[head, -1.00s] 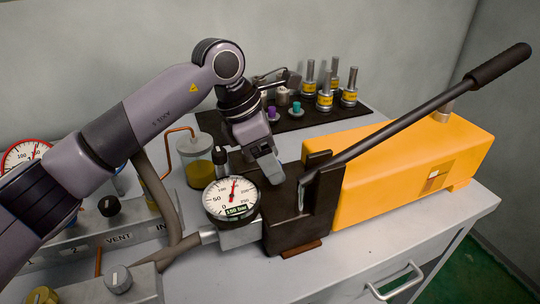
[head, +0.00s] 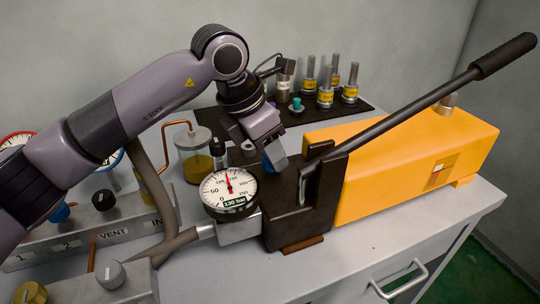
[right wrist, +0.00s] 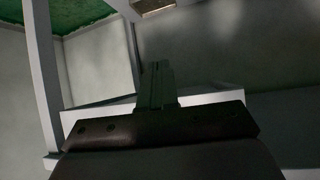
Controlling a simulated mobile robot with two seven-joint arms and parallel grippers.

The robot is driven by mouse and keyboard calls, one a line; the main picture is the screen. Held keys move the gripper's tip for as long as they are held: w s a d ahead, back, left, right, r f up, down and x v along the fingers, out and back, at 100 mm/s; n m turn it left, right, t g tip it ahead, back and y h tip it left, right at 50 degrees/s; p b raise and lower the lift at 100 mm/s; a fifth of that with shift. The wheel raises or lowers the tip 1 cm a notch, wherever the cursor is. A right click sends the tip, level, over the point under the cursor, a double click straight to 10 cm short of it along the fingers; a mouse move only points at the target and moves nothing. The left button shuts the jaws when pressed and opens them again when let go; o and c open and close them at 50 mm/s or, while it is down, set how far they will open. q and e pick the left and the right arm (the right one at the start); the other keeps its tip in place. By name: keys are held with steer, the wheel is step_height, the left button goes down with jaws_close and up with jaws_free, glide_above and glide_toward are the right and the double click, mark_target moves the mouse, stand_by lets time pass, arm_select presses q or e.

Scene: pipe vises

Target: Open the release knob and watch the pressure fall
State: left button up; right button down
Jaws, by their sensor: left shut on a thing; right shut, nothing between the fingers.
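The yellow hand pump (head: 400,165) has a black front block (head: 290,218) and a long lever (head: 400,128) slanting up to the right. The pressure gauge (head: 229,190) sits on the block's left side; its red needle points just left of straight up and its label reads about 130 bar. My left gripper (head: 270,155) is at the top rear of the block, shut on the release knob (head: 266,163), of which only a blue patch shows. In the right wrist view my right gripper (right wrist: 157,88) is shut and empty, away from the pump.
Left of the pump are a valve manifold (head: 95,240) marked VENT, a hose (head: 165,235) and a jar of yellow fluid (head: 197,160). Several labelled metal fittings (head: 326,88) stand on a dark mat (head: 365,107) behind. The bench front right of the gauge is clear.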

mark_target(271, 183)
arm_select(q)
steer(key=n+t+b, duration=0.1)
steer(key=n+b, duration=0.1)
steer(key=n, duration=0.1)
steer(key=shift+f+n+y, duration=0.1)
steer(key=shift+n+y, duration=0.3)
steer(key=n+t+y+b, duration=0.1)
steer(key=n+b, duration=0.2)
steer(key=shift+d, duration=0.1)
steer(key=shift+n+y+b, duration=0.8)
steer(key=shift+n+b, duration=0.15)
steer(key=shift+n, duration=1.25)
steer(key=shift+r, duration=0.2)
steer(key=o, duration=1)
steer(key=shift+o, duration=0.2)
steer(key=v, duration=0.7)
steer(key=shift+s, duration=0.2)
steer(key=shift+d, duration=0.1)
